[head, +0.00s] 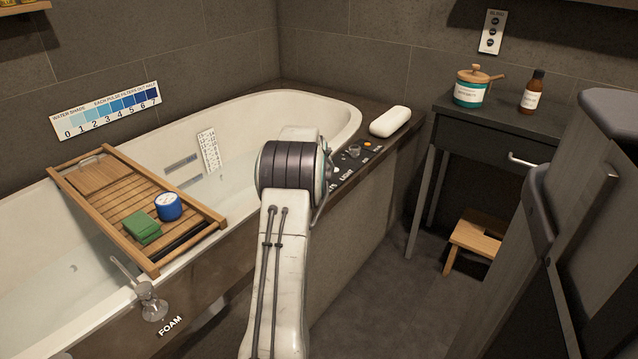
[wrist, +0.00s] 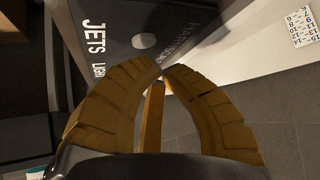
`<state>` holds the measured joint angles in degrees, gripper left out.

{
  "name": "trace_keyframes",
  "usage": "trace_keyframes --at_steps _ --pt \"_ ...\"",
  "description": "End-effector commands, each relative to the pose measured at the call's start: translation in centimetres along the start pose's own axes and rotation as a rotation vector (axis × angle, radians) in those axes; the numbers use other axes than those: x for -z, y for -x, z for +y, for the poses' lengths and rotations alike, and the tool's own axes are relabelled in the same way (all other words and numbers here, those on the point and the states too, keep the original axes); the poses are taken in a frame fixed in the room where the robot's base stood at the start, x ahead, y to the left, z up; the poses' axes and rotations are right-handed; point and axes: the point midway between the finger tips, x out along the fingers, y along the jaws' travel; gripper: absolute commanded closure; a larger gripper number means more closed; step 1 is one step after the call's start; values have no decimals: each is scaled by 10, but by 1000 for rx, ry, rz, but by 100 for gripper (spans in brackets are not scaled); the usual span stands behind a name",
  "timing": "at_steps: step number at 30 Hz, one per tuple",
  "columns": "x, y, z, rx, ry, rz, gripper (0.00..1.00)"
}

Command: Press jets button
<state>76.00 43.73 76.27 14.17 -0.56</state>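The control panel (head: 377,139) lies on the dark tub ledge in the head view, partly hidden behind my arm. In the wrist view the white JETS label (wrist: 95,40) is readable on the dark panel. A pale grey round button (wrist: 145,41) sits beside that label. The LIGHT label (wrist: 98,70) is partly covered by a finger. My gripper (wrist: 161,70) has its fingertips together, with nothing seen held at the tips. The tips appear just below the grey button in the picture; contact cannot be told. The fingers are hidden in the head view.
A white bar-shaped object (head: 390,121) lies on the ledge beyond the controls. A wooden tray (head: 113,191) spans the tub (head: 262,104). A vanity table (head: 490,139) and a stool (head: 475,233) stand to the right. The floor between is clear.

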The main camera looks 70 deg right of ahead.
Motion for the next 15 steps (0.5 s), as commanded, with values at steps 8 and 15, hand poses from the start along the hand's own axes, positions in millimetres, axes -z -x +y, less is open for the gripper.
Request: trace_keyframes --at_steps 8,15 --pt "-4 -4 0 0 0 -1 100" --pt "-6 -6 1 -1 0 0 100"
